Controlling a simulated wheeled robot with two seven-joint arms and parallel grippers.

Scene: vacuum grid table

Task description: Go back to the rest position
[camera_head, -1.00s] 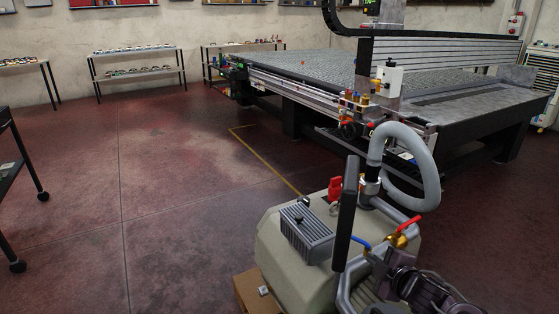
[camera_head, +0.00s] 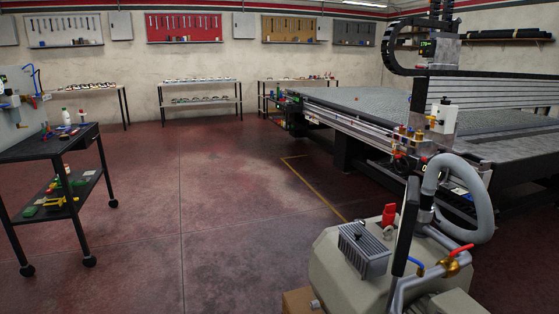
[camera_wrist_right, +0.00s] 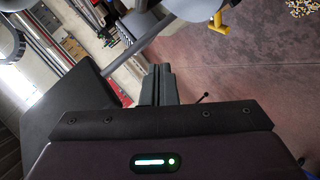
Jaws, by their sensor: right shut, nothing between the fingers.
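My right gripper (camera_wrist_right: 158,75) shows in the right wrist view, with its dark fingers together and nothing between them. Beyond it are the reddish floor, a dark flat panel at the left and a grey bar crossing above the fingers. No gripper shows in the head view, and my left gripper is in neither view.
The beige vacuum pump (camera_head: 340,270) with its grey hose (camera_head: 482,200) stands close at the lower right. The large grid table (camera_head: 470,120) is behind it. A black cart (camera_head: 45,150) stands at the left. The red floor (camera_head: 210,200) between is clear.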

